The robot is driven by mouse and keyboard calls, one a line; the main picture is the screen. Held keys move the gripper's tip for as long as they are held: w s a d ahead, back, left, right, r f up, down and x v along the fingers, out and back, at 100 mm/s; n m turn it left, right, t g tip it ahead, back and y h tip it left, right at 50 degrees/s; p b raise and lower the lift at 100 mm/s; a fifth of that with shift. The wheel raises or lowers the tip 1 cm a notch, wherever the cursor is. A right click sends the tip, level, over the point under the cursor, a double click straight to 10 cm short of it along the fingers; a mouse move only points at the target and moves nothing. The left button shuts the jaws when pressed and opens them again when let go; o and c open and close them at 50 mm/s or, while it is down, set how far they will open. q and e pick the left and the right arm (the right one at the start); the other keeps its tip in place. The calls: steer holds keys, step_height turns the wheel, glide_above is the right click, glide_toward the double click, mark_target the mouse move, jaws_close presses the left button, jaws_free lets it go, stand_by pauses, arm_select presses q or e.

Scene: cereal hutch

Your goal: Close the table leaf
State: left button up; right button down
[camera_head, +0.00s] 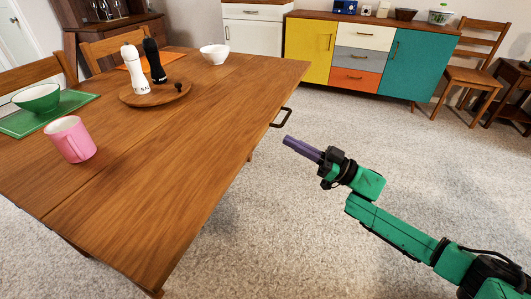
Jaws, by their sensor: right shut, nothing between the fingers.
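The wooden table (185,185) fills the left of the head view. Its near leaf (200,150) lies level with the rest of the top, with a seam between them. A dark handle (284,117) sticks out from the leaf's right edge. My right gripper (290,143), with purple fingers, is shut and empty. In the picture it is just below and right of the handle, over the floor, with a visible gap. My left gripper is out of the frame.
A pink mug (70,139), a green bowl (37,98) on a green mat (17,122), a round board (172,93) with white (135,70) and black (154,62) mills, and a white bowl (214,54) are on the table. Carpet is clear to the right, before a colourful sideboard (364,60).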

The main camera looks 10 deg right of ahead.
steer(key=x, duration=0.9)
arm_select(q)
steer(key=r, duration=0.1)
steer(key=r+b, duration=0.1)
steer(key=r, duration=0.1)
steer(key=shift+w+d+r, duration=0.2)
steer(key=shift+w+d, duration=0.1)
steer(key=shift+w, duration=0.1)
arm_select(e)
steer(key=f, duration=0.4)
steer(key=shift+d+f, duration=0.1)
steer(key=shift+d, duration=0.15)
